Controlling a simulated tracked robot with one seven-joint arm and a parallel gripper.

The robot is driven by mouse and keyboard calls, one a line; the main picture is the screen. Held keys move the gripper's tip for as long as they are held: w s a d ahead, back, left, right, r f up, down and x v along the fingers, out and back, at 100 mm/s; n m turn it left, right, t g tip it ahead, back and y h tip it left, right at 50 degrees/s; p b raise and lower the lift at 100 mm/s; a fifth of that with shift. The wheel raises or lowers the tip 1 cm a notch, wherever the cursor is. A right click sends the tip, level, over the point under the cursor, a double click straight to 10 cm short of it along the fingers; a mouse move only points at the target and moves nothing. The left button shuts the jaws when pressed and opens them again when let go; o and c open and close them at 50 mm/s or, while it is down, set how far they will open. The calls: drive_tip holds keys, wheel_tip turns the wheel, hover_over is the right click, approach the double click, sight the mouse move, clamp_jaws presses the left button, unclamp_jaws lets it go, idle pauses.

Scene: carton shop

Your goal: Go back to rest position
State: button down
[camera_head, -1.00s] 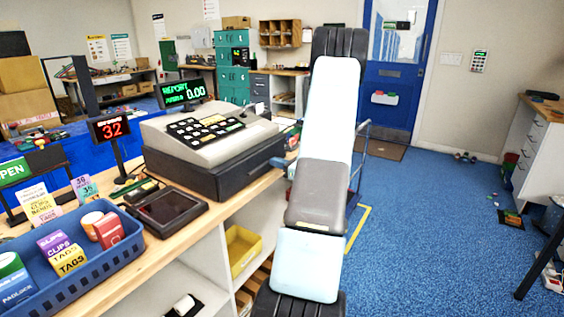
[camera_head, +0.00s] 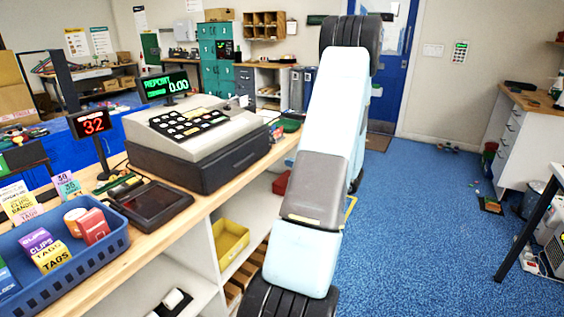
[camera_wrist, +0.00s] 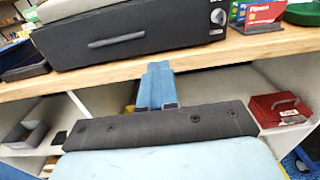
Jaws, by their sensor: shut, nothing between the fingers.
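My gripper (camera_wrist: 157,84) shows in the wrist view as two blue fingers close together, shut and empty. It points toward the front edge of the wooden counter (camera_wrist: 235,50), below the cash register's black drawer (camera_wrist: 125,36). In the head view my arm stands raised in the middle of the picture, and my gripper is hidden behind it. The cash register (camera_head: 190,135) stands on the counter to the left of the arm.
A blue basket (camera_head: 65,268) of small boxes and a dark tablet (camera_head: 150,203) lie on the counter. Shelves below hold a yellow bin (camera_head: 230,240) and a red box (camera_wrist: 280,109). Blue floor (camera_head: 410,230) is open at right, before a white drawer cabinet (camera_head: 515,135).

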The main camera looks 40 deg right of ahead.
drive_tip(key=shift+s+d, duration=0.15)
drive_tip(key=shift+s, duration=0.3)
drive_tip(key=a+r+n+g+y, duration=0.2)
drive_tip(key=a+r+n+g, duration=0.25)
drive_tip(key=a, duration=0.55)
drive_tip(key=w+a+r+n+g+y, duration=0.15)
drive_tip(key=a+r+n+g, duration=0.35)
drive_tip(key=a, duration=0.5)
drive_tip(key=a+r+n+g+y, duration=0.25)
drive_tip(key=a+n, duration=0.35)
drive_tip(key=a, duration=0.4)
drive_tip(key=s+a+r+n+h, duration=0.4)
drive_tip(key=s+a+n+h, duration=0.1)
drive_tip(key=s+n, duration=0.3)
drive_tip(key=s+a+r+n+h, duration=0.5)
drive_tip(key=s+a+n, duration=0.3)
drive_tip(key=n, duration=0.1)
drive_tip(key=shift+s+r+h, duration=0.2)
drive_tip(key=shift+s+h, duration=0.1)
drive_tip(key=shift+s, duration=0.05)
drive_tip(key=shift+n, duration=0.25)
